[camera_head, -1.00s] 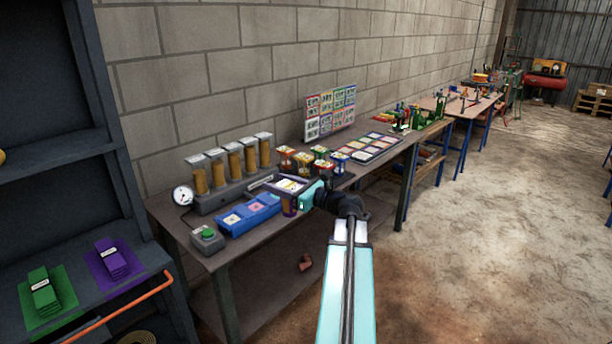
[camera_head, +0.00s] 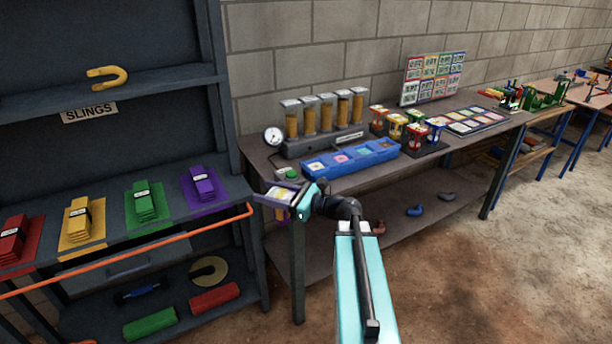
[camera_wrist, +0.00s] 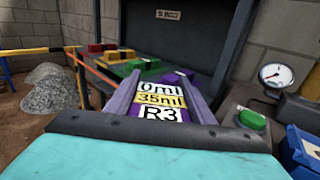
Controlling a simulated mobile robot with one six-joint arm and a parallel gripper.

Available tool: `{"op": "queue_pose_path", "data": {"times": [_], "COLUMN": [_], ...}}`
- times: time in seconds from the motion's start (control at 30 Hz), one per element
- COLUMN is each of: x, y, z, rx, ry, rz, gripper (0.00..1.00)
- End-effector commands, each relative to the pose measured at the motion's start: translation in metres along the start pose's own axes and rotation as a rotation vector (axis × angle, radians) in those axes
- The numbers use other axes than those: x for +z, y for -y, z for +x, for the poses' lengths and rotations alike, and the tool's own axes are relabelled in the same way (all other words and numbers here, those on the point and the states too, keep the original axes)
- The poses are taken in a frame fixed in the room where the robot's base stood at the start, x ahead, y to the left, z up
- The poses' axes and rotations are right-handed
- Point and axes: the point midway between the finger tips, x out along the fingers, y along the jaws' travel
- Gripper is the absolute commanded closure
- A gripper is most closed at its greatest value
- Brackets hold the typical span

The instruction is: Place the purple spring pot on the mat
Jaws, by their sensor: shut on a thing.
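My gripper (camera_head: 287,197) is shut on the purple spring pot (camera_wrist: 165,100), in front of the bench's left end and the shelf rack. In the wrist view, the pot's top label reads "0ml", "35ml" and "R3", between the two fingers. In the head view, the fingers partly hide the pot.
A blue tray (camera_head: 350,159) lies along the bench front, before a row of tubes (camera_head: 322,115) and a gauge (camera_head: 273,136). A green button (camera_head: 289,174) is near the bench's left end. The rack's orange rail (camera_head: 130,255) is left of my gripper.

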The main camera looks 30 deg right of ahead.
Motion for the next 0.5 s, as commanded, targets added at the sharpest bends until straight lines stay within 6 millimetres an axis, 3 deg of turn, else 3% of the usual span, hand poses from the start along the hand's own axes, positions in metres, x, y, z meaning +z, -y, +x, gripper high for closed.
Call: {"op": "queue_pose_path", "data": {"times": [0.03,0.3,0.5], "x": [-0.012,-0.053,-0.074], "y": [-0.018,-0.101,-0.151], "z": [0.013,0.068,0.093], "rx": [0.036,0.204,0.299], "ry": [0.001,0.009,0.015], "rz": [0.002,-0.001,-0.002], "gripper": [0.81,0.81,0.81]}}
